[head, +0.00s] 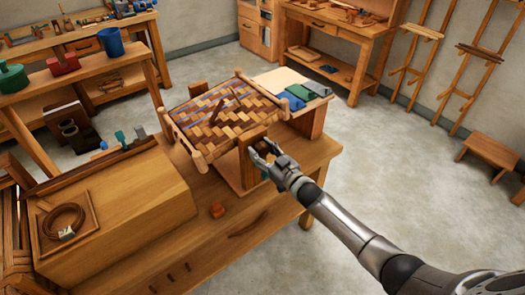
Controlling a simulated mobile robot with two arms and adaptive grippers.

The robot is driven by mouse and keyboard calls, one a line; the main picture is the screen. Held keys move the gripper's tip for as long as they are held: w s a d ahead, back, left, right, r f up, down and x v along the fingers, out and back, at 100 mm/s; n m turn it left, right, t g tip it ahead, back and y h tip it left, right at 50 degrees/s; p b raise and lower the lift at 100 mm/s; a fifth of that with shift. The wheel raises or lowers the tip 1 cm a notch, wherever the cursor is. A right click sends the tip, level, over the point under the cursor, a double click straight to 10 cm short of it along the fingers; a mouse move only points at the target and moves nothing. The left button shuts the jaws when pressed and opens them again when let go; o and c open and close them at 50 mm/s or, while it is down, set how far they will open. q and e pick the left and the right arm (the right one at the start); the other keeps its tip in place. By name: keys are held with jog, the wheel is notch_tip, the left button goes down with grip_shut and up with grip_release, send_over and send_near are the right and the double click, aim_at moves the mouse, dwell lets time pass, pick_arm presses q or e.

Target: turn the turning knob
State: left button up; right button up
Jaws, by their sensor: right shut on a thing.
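A wooden frame with a woven bark seat (222,112) stands tilted on the wooden workbench (300,175). An upright wooden block (247,160) is at its near right corner. My right gripper (263,163) reaches in from the lower right and is shut at this block, on the turning knob. The knob is almost wholly hidden by the fingers, so its angle cannot be told. My left gripper is not in view.
A small orange-brown wooden piece (217,210) lies on the bench front. A large wooden box (120,210) with a coil of cord (63,222) stands at left. Folded green and blue cloths (298,92) lie behind the seat.

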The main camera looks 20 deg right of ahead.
jog(key=shift+f+m, duration=0.1)
jog(key=shift+m, duration=0.6)
jog(key=o, duration=1)
jog(key=shift+o, duration=0.2)
jog(key=shift+s, duration=0.1)
jog(key=shift+s+d, duration=0.1)
jog(key=shift+s, duration=0.2)
jog(key=v, duration=1.1)
jog(key=shift+s, duration=0.15)
